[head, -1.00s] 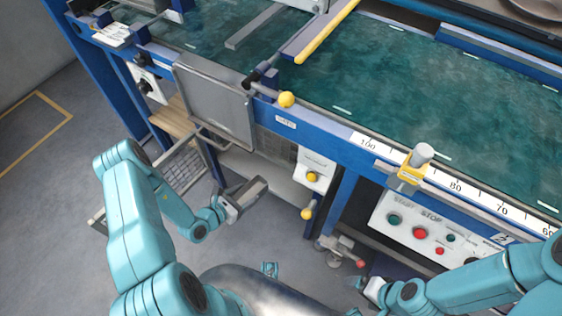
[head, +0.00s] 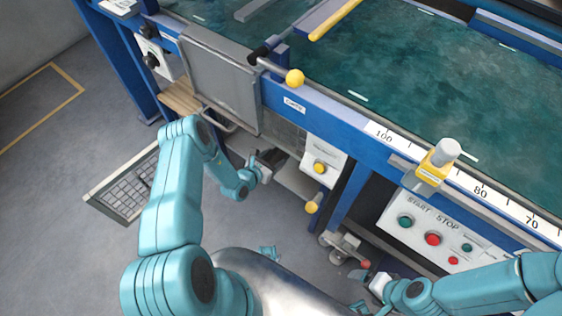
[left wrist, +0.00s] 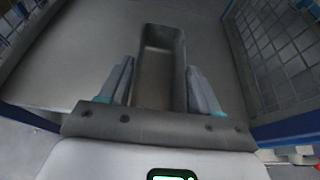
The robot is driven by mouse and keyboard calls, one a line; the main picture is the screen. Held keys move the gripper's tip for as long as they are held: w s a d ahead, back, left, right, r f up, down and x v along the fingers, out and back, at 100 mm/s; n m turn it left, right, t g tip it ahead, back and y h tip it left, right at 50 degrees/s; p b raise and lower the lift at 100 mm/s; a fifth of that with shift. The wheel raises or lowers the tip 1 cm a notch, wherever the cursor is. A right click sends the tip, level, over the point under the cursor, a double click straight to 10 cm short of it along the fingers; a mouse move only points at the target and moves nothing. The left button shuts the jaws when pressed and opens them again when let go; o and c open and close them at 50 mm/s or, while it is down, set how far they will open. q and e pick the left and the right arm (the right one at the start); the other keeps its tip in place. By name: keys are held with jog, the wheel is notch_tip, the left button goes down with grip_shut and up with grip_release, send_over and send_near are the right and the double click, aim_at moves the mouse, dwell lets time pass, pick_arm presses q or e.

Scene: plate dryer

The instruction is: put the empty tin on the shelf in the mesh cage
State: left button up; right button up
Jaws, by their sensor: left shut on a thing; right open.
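My left gripper (head: 266,170) is shut on the tin (left wrist: 160,62), a grey, open-topped, rectangular box that looks empty. In the left wrist view the tin sits between both fingers (left wrist: 160,88). Beyond and below it is the pale grey shelf (left wrist: 70,60), with mesh walls of the cage at the left (left wrist: 14,22) and right (left wrist: 280,45). I cannot tell whether the tin touches the shelf. In the head view the shelf (head: 298,182) shows partly under the machine, and the tin is mostly hidden. My right gripper (head: 371,284) is open at the lower middle, holding nothing visible.
A blue machine frame (head: 345,130) and a grey panel (head: 208,75) stand above the shelf. A white box with a yellow button (head: 324,162) is to the right. Open floor (head: 60,220) lies further left.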

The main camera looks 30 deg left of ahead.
aim_at(280, 158)
pick_arm(q)
jog(key=w, duration=0.4)
jog(key=shift+d+b, duration=0.2)
jog(key=shift+b, duration=0.15)
notch_tip(280, 158, down, 3)
jog(key=shift+s+r+b, duration=0.1)
jog(key=shift+r+b, duration=0.1)
jog(key=shift+b, duration=0.25)
notch_tip(280, 158, down, 5)
jog(key=shift+r+b, duration=0.15)
jog(key=shift+b, duration=1)
jog(key=shift+w+r, duration=0.1)
jog(key=shift+w, duration=0.1)
jog(key=o, duration=1.1)
jog(key=shift+o, duration=0.2)
